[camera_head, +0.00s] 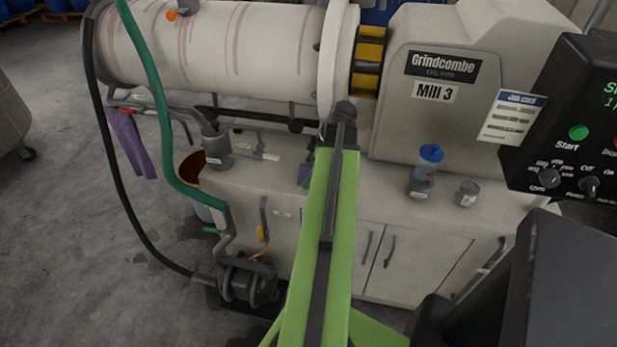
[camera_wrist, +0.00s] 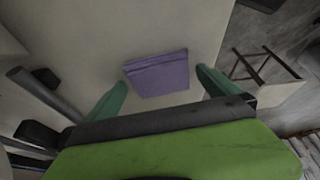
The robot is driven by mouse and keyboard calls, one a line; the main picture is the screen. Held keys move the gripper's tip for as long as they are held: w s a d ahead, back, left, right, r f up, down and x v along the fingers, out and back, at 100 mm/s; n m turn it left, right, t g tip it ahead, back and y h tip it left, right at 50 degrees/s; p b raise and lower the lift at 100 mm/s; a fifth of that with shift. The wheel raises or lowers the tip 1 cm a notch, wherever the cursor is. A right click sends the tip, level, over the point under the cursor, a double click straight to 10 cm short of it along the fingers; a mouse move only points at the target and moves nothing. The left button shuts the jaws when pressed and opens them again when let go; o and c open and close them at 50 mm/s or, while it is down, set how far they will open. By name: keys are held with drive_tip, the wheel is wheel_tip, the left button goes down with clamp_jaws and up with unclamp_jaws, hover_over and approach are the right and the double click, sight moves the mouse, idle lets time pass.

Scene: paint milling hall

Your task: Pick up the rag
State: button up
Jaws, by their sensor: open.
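A folded purple rag (camera_wrist: 157,73) lies flat on a pale surface in the wrist view. My gripper (camera_wrist: 161,78) is open, with one green finger to the left of the rag and one to the right. The rag sits between and slightly beyond the fingertips, and I cannot tell the height gap. Another purple cloth (camera_head: 132,145) hangs from a pipe at the left.
The mill drum (camera_head: 220,45) and Mill 3 housing (camera_head: 450,120) stand behind the bench (camera_head: 395,205). A control box (camera_head: 580,110) is at far right.

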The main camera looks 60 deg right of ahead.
drive_tip(key=c, duration=1.3)
drive_tip(key=shift+r+p, duration=0.6)
wheel_tip(320, 180, up, 4)
drive_tip(key=p, duration=0.4)
drive_tip(key=shift+s+a+r+p, duration=0.3)
drive_tip(key=shift+s+r+p, duration=0.65)
drive_tip(key=shift+s, duration=1)
drive_tip(key=shift+s+a+r+p, duration=0.25)
drive_tip(key=shift+s+r+p, duration=0.75)
drive_tip(key=shift+s, duration=0.9)
drive_tip(key=shift+s+a+r+p, duration=0.3)
drive_tip(key=shift+s+r+p, duration=0.65)
drive_tip(key=shift+s, duration=1)
